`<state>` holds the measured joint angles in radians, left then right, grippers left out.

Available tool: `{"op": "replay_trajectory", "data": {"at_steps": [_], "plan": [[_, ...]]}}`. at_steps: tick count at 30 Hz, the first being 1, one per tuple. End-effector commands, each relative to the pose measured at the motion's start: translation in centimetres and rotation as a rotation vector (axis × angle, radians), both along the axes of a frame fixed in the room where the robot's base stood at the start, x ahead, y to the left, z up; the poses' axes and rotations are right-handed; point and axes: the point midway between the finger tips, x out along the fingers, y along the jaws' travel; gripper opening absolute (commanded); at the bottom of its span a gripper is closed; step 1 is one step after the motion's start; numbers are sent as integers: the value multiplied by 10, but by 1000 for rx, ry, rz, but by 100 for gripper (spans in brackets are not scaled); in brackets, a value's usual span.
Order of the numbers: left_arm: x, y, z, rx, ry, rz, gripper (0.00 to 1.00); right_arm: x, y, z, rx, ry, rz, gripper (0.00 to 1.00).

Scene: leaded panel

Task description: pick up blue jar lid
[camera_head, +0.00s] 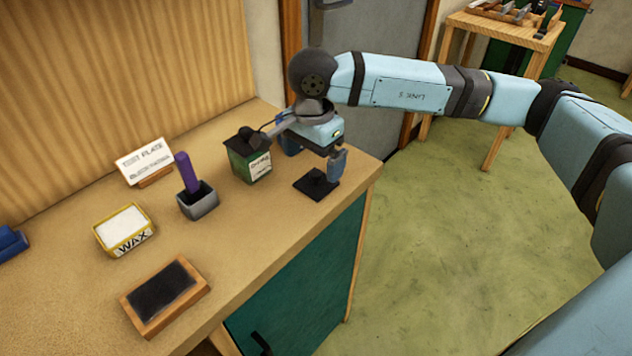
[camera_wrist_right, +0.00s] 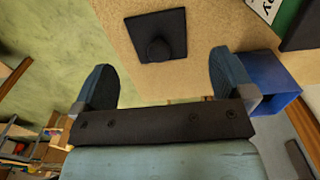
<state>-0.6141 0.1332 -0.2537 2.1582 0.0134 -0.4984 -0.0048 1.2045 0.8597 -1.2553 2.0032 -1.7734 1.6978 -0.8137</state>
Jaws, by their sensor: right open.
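A black square lid with a round knob (camera_head: 316,184) lies flat on the workbench near its right end. It also shows in the right wrist view (camera_wrist_right: 157,35), at the top, beyond and between the fingertips. My right gripper (camera_head: 332,160) is open and empty, just above and behind the lid. Both its fingers show apart in the right wrist view (camera_wrist_right: 162,78). A blue square jar (camera_wrist_right: 272,78) stands close beside one finger; its top looks open. In the head view the jar (camera_head: 290,146) is mostly hidden behind the gripper. My left gripper is not in view.
A green labelled jar with a black lid (camera_head: 248,160) stands left of the gripper. Further left are a grey holder with a purple stick (camera_head: 198,203), a wax tin (camera_head: 125,230), a dark wood-framed pad (camera_head: 164,295) and a sign (camera_head: 145,162). The bench front is clear.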

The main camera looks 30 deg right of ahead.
Motion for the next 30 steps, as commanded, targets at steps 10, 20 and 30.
{"op": "replay_trajectory", "data": {"at_steps": [10, 20, 30], "plan": [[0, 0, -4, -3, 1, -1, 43, -2, -1, -46, -1, 2, -1, 100], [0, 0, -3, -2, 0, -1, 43, -2, -1, -50, 0, 1, 0, 84], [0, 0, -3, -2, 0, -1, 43, -2, -1, -50, 0, 0, 0, 50]]}}
